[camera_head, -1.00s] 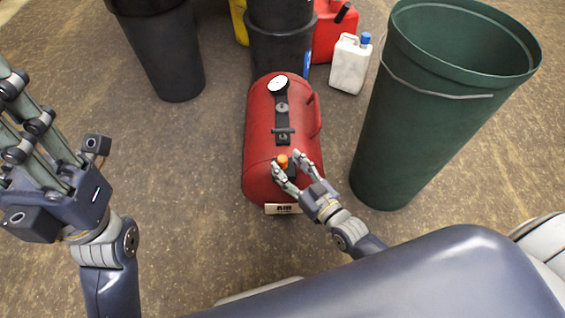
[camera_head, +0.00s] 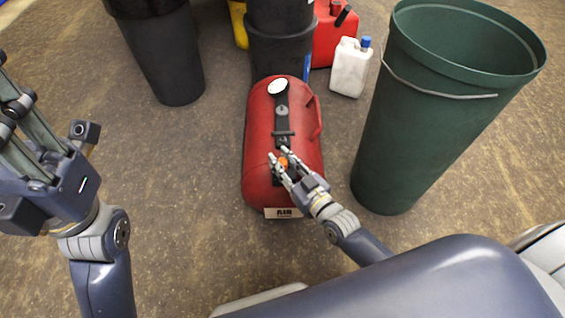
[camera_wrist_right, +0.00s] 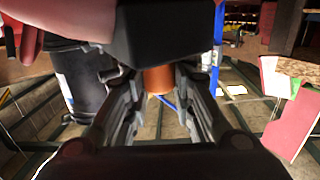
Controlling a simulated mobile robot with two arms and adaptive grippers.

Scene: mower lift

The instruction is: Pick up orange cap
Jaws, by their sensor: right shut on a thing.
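The orange cap (camera_head: 283,162) is at the near end of the red air tank (camera_head: 258,140), which lies on the floor. My right gripper (camera_head: 280,158) is at the cap, with its fingers on either side of it. In the right wrist view the orange cap (camera_wrist_right: 158,80) is between the two fingertips, and the gripper is shut on it. I cannot tell whether the cap is clear of the tank. My left gripper (camera_head: 22,120) is at the far left, away from the tank, with its fingers pointing up; its fingertips are partly cut off.
A tall green bin (camera_head: 405,140) stands right of the tank. A black bin (camera_head: 165,60) stands at the back left and black buckets (camera_head: 280,50) stand behind the tank. A white jug (camera_head: 349,68) and a red can (camera_head: 328,38) are at the back. The floor left of the tank is clear.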

